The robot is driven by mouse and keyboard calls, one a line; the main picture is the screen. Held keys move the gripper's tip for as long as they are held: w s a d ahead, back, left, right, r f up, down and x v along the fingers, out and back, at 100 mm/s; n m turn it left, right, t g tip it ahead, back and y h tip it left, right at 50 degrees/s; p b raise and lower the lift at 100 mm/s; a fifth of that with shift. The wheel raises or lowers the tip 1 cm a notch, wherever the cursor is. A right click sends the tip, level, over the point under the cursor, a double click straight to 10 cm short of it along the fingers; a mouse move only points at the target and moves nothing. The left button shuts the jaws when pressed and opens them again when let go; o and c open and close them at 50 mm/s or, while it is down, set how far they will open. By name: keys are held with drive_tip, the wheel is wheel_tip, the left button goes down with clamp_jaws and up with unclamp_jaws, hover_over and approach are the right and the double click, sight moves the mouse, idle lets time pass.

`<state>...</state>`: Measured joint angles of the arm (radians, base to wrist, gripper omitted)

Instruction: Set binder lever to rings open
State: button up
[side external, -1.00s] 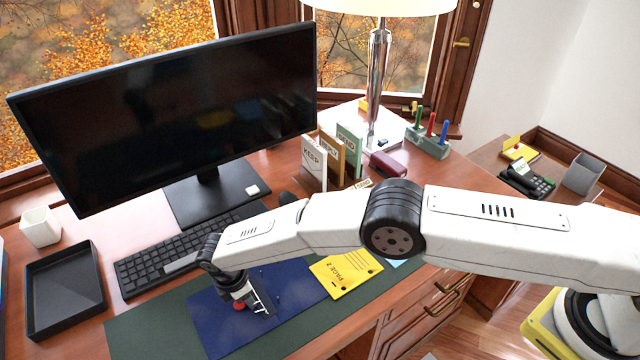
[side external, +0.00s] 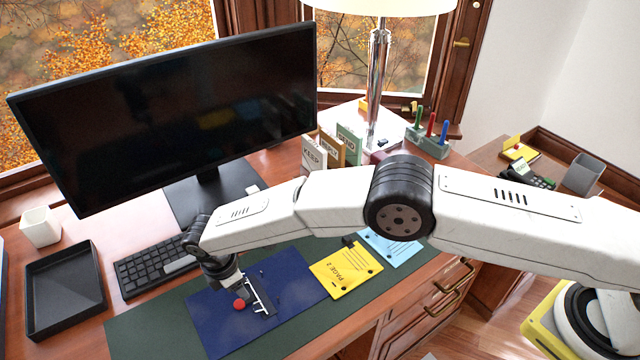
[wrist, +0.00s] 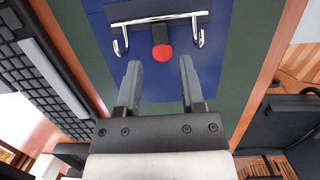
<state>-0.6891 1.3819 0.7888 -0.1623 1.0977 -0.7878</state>
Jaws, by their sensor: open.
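The blue binder (side external: 225,325) lies open and flat on the green desk mat. Its dark ring mechanism (wrist: 185,18) has chrome prongs at both ends in the wrist view; I cannot tell for sure whether the rings are parted. The short black lever (wrist: 160,35) has a red knob (wrist: 163,52) and sticks out from the bar's middle toward my gripper. The knob also shows in the side view (side external: 239,304). My gripper (wrist: 160,72) is open and empty. Its fingers point at the binder, with the knob ahead of and between the fingertips, apart from them.
A yellow page (side external: 345,275) and a light blue page (side external: 395,247) lie right of the binder. The keyboard (side external: 150,270) and monitor (side external: 170,120) stand behind, with a black tray (side external: 65,295) at left. The mat's front left part is clear.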

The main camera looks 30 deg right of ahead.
drive_tip(key=shift+a+r, duration=0.2)
drive_tip(key=shift+r, duration=1.05)
drive_tip(key=shift+w+d+r, duration=0.2)
drive_tip(key=shift+d+r, duration=0.1)
drive_tip(key=shift+d, duration=0.1)
drive_tip(key=s+d+r+m+y, duration=0.1)
drive_tip(key=d+r+m, duration=0.4)
drive_tip(key=d, duration=0.5)
drive_tip(key=d+r+m+y, duration=0.1)
drive_tip(key=d+r+m, duration=0.3)
drive_tip(key=d+r, duration=0.45)
drive_tip(key=s+d+r+m+t, duration=0.2)
drive_tip(key=s+d+m, duration=0.6)
drive_tip(key=s+d, duration=0.9)
drive_tip(key=shift+s+m+t, duration=0.3)
drive_tip(key=shift+s+m, duration=0.1)
drive_tip(key=shift+s, duration=0.5)
